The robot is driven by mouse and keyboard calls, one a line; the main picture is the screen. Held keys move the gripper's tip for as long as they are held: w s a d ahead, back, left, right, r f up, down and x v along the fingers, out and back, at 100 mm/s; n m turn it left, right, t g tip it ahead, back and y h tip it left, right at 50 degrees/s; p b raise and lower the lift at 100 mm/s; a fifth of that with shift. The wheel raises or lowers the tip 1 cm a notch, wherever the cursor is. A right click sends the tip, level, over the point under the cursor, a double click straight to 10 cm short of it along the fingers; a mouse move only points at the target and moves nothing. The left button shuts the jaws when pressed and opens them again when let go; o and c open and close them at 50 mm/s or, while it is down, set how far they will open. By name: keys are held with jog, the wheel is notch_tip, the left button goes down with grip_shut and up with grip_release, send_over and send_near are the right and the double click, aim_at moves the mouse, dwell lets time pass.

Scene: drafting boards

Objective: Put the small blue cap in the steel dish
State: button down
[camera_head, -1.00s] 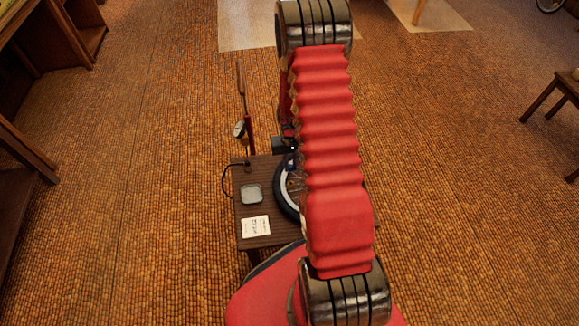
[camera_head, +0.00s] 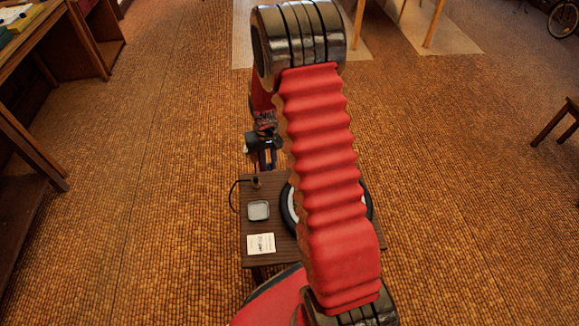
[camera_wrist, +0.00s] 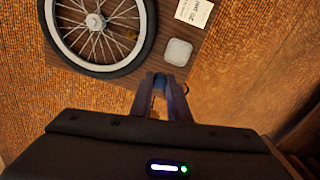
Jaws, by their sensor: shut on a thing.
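The steel dish (camera_head: 258,210) is a small grey square dish on the left side of a small dark wooden table. It also shows in the wrist view (camera_wrist: 178,51), just beyond my fingertips. My gripper (camera_wrist: 165,83) is shut on a small, dark bluish thing, the small blue cap (camera_wrist: 163,86), mostly hidden between the fingers. In the head view my gripper (camera_head: 267,158) hangs above the table's far left edge, beyond the dish and apart from it.
A spoked wheel with a black tyre (camera_wrist: 148,35) lies on the table (camera_head: 262,262), partly behind my arm in the head view. A white printed card (camera_head: 261,244) lies in front of the dish. A thin black cable (camera_head: 231,195) loops off the table's left edge.

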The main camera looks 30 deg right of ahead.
jog(key=w+a+r+n, duration=0.3)
jog(key=a+r, duration=1.2)
jog(key=r, duration=0.1)
jog(key=shift+r, duration=0.3)
jog(key=shift+w, duration=0.1)
